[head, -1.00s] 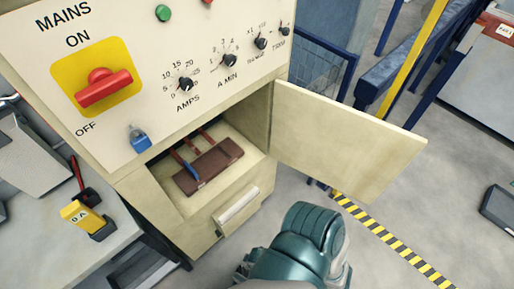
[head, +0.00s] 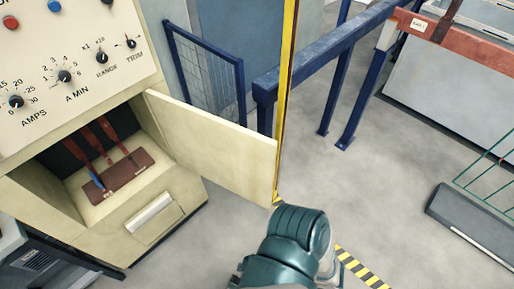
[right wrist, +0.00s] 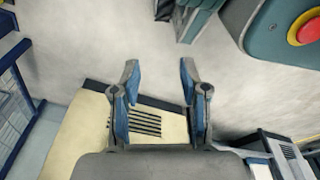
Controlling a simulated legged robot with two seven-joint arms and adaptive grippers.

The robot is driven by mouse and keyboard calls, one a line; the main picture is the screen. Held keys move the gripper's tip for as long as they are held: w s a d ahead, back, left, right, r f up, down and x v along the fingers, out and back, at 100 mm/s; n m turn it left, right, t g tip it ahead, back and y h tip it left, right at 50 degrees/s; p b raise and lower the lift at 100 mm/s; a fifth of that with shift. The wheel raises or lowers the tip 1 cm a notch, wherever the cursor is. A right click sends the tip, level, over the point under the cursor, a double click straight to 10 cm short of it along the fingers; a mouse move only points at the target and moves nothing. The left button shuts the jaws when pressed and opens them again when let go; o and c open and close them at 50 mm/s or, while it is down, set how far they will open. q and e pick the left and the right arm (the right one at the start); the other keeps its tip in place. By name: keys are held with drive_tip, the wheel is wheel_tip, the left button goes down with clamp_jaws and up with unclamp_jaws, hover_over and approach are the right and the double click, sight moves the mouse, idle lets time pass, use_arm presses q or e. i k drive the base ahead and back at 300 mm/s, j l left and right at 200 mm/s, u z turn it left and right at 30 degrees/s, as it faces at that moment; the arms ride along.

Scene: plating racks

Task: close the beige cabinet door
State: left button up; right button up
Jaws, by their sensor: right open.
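The beige cabinet door (head: 222,145) stands wide open in the head view, hinged at the right side of the cabinet opening and sticking out to the right. The beige cabinet (head: 180,192) is at the left, its inside exposed. My right arm rises from the bottom middle of the head view, below and right of the door; its gripper is not visible there. In the right wrist view my right gripper (right wrist: 160,75) is open and empty, with bare floor between its fingertips. A beige panel with dark slots (right wrist: 112,125) lies behind the fingers; I cannot tell whether it is the door. My left gripper is not seen.
Inside the cabinet is a brown block (head: 122,178) with red and blue levers. A drawer-like handle (head: 150,213) is below. A blue mesh fence (head: 210,75), a yellow post (head: 285,100) and blue rails (head: 335,50) stand behind the door.

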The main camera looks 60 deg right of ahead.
sight(240, 160)
drive_tip(key=k+l, duration=0.2)
drive_tip(key=l, duration=0.2)
drive_tip(key=k+l+u, duration=0.15)
drive_tip(key=l, duration=0.3)
drive_tip(key=k+l, duration=0.25)
drive_tip(key=l, duration=0.15)
drive_tip(key=k+l+u, duration=0.1)
drive_tip(key=k+l, duration=0.15)
drive_tip(key=l, duration=0.15)
drive_tip(key=i+l, duration=0.1)
drive_tip(key=l, duration=0.3)
drive_tip(key=i+l+u, duration=0.1)
drive_tip(key=l, duration=0.3)
drive_tip(key=i+l, duration=0.15)
drive_tip(key=l, duration=0.25)
drive_tip(key=k+l, duration=0.2)
drive_tip(key=k+u, duration=0.05)
drive_tip(key=k, duration=0.05)
